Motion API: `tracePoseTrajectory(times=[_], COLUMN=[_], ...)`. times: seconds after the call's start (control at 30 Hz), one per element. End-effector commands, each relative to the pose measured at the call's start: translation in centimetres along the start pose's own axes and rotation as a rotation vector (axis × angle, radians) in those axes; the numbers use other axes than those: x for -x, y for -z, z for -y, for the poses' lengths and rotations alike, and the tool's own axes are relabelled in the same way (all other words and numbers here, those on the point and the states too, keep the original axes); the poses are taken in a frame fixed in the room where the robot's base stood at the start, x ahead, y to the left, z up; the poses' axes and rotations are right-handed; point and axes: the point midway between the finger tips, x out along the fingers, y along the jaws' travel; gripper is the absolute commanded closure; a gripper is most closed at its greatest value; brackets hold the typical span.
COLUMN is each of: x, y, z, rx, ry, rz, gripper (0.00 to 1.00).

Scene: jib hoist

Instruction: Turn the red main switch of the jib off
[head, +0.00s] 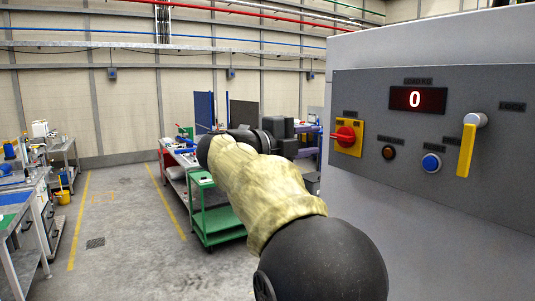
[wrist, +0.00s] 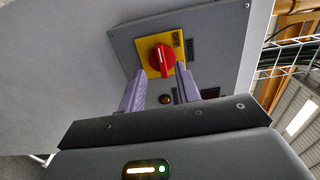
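The red main switch (head: 345,135) is a knob on a yellow plate, on the left part of the grey control panel. In the wrist view the red knob (wrist: 162,59) shows a pale line along its handle, and the word OFF is printed on the plate to its right. My gripper (head: 320,139) is at the panel's left edge, pointing at the switch. In the wrist view my gripper (wrist: 161,74) has its two purple fingers apart, one on each side of the knob, with gaps visible. I cannot tell how far the fingertips reach along the knob.
The panel also carries a red display (head: 418,99) reading 0, a dark orange lamp (head: 388,152), a blue button (head: 431,162) and a yellow lever (head: 467,150). A green cart (head: 215,205) stands behind my arm. The floor at left is open between yellow lines.

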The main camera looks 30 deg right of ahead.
Motion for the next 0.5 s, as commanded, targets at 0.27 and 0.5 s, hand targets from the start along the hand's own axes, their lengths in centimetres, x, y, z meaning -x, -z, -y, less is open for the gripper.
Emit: tracePoseTrajectory(times=[0.27, 0.5], x=[5.8, 10.0], y=[-0.1, -0.1], z=[-0.3, -0.2], rx=[-0.001, 0.000], ry=[0.000, 0.000], rz=[0.005, 0.003], gripper=[0.67, 0.67])
